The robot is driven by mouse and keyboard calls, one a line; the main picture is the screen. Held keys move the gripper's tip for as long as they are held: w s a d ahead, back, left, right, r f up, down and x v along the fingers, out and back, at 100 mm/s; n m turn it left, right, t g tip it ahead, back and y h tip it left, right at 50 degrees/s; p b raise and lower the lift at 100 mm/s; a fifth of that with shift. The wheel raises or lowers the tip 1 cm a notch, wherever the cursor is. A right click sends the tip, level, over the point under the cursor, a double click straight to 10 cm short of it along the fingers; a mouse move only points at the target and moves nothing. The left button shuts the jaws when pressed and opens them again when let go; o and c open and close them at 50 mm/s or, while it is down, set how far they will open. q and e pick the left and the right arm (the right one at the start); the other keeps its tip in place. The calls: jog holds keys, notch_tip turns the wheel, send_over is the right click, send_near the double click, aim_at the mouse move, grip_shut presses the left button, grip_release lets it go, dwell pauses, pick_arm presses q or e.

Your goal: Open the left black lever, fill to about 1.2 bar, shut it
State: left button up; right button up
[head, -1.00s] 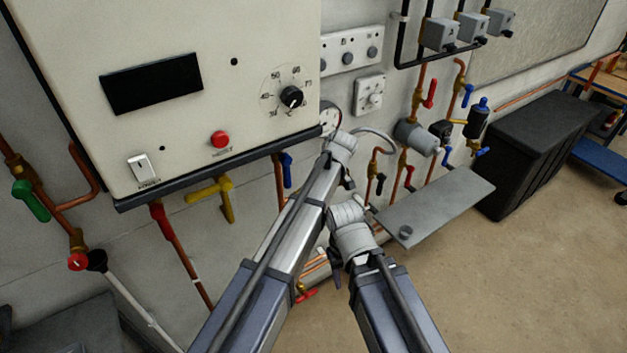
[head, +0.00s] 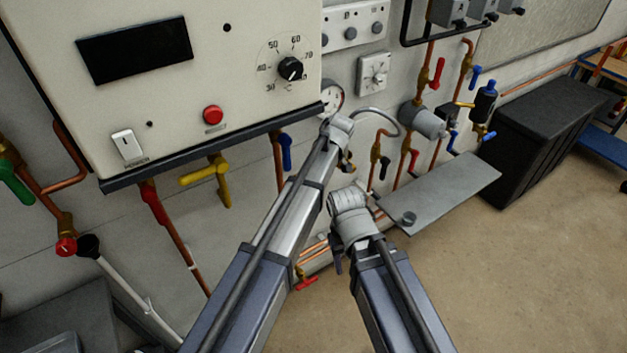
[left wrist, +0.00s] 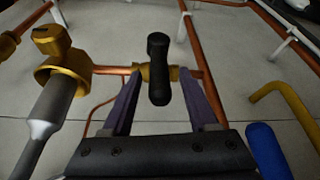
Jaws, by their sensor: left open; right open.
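In the left wrist view a black lever (left wrist: 158,68) on a brass valve stands between the two spread fingers of my left gripper (left wrist: 159,82). The gripper is open, and I cannot tell whether a finger touches the lever. In the head view my left wrist hides that spot. Another black lever (head: 384,168) hangs on a valve just to the right. A grey hose (head: 384,112) arches beside my left wrist. The round pressure gauge (head: 332,95) is partly covered by my left arm, its reading too small to tell. My right gripper (head: 337,245) is open and empty, lower down.
The white boiler (head: 230,30) overhangs at the left, with a yellow lever (head: 205,175) and a blue lever (head: 285,152) below. A grey shelf (head: 450,190) juts out at the right. A blue handle (left wrist: 268,152) is close to my left gripper.

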pick_arm(q)
jog(key=b+x, duration=0.2)
jog(key=x, duration=0.1)
jog(key=shift+w+a+f, duration=0.1)
jog(key=shift+f, duration=0.2)
pick_arm(e)
notch_tip(320, 180, down, 3)
jog(key=shift+f, duration=0.2)
pick_arm(q)
jog(key=shift+r, duration=0.1)
grip_shut()
dwell(0.8)
